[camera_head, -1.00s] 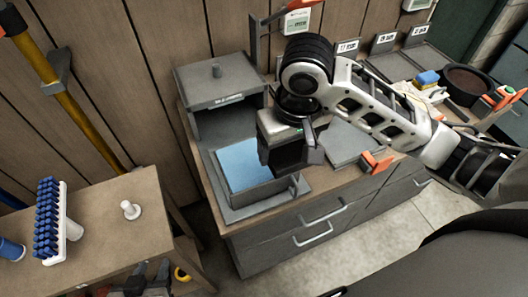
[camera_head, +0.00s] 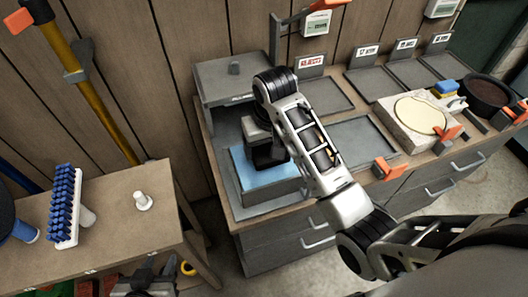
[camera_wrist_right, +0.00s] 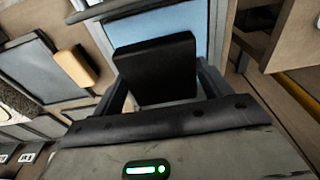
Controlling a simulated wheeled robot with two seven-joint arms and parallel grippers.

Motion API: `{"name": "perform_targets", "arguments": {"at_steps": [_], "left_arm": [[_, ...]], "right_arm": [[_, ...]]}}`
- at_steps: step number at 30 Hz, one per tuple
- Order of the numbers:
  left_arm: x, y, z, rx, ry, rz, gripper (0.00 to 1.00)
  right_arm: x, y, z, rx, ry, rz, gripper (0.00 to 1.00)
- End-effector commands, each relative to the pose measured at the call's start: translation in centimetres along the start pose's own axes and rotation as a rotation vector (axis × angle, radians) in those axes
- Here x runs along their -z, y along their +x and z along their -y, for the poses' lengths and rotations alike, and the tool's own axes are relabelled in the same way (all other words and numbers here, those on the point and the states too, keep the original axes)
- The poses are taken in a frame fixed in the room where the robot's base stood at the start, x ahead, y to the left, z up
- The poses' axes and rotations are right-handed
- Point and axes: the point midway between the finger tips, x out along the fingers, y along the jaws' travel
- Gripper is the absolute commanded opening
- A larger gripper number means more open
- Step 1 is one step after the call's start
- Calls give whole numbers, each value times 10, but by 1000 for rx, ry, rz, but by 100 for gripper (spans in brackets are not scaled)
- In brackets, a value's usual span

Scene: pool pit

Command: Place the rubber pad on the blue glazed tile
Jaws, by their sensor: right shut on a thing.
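The blue glazed tile (camera_head: 240,172) lies in a grey tray on the workbench; it also shows behind the pad in the wrist view (camera_wrist_right: 195,28). My right gripper (camera_head: 265,150) is over the tile, pointing down, and hides part of it. It is shut on the black rubber pad (camera_wrist_right: 155,68), which sits between its fingers in the wrist view. The pad overlaps the tile in that view; I cannot tell whether they touch. My left gripper (camera_head: 145,284) shows only partly at the bottom edge of the head view, and its jaws are unclear.
To the right are grey trays with label cards, orange clamps (camera_head: 388,168), a pale block with a round disc (camera_head: 420,115) and a dark bowl (camera_head: 487,92). A blue brush (camera_head: 64,205) is on the left bench.

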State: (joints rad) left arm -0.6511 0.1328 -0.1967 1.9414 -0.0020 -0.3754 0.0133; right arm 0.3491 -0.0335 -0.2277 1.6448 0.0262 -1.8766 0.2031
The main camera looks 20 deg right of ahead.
Motion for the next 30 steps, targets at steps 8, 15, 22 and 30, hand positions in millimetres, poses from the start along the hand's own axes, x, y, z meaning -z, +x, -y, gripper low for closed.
{"name": "perform_targets", "arguments": {"at_steps": [8, 15, 22, 30], "left_arm": [[2, 1, 0, 0, 0, -5, 36], [4, -1, 0, 0, 1, -6, 36], [4, -1, 0, -1, 1, -6, 36], [2, 0, -1, -1, 1, -4, 36]], "right_arm": [[17, 24, 4, -1, -1, -3, 49], [14, 53, 4, -1, 0, -3, 49], [14, 55, 4, -1, 0, -4, 49], [13, 58, 4, -1, 0, -4, 99]]}}
